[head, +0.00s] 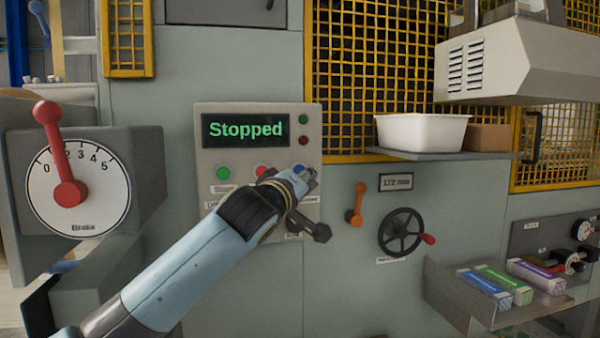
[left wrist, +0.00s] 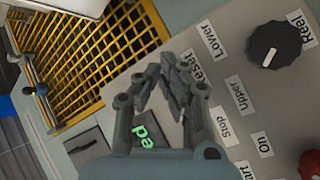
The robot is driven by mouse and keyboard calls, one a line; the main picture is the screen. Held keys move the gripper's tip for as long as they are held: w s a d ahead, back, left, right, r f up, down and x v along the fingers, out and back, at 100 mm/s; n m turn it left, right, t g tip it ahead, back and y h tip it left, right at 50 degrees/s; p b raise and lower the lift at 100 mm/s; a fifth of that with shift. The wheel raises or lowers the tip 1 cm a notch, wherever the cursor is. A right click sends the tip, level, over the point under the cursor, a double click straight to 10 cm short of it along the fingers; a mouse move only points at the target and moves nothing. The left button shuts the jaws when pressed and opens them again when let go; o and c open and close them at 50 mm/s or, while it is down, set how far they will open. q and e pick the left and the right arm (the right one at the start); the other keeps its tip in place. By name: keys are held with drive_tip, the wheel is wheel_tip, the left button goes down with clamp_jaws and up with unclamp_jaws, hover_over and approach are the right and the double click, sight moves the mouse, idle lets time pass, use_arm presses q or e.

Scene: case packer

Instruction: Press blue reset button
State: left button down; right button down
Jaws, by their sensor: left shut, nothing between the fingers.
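The control panel (head: 205,160) has a screen (head: 243,130) reading "Stopped", with a green button (head: 223,173) and a red button (head: 262,170) below it. My left gripper (head: 311,178) is shut and empty, in front of the panel just right of the red button. A small blue patch (head: 298,167) shows at its fingertips, likely the edge of the blue button; the rest is hidden. In the left wrist view, the shut fingers (left wrist: 176,84) point at the panel beside the "Reset" label (left wrist: 203,66). Contact cannot be told. My right gripper is not in view.
A brake dial (head: 78,188) with a red lever stands at left. Right of the panel are an orange lever (head: 355,203), a handwheel (head: 400,232), a shelf with a white tub (head: 421,133), and a tray with several boxes (head: 535,276). A black knob (left wrist: 274,45) is on the panel.

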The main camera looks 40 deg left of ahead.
use_arm(q)
drive_tip(key=s+d, duration=0.3)
drive_tip(key=d, duration=0.1)
drive_tip(key=shift+s, duration=0.15)
drive_tip(key=shift+a, duration=0.1)
idle(0.8)
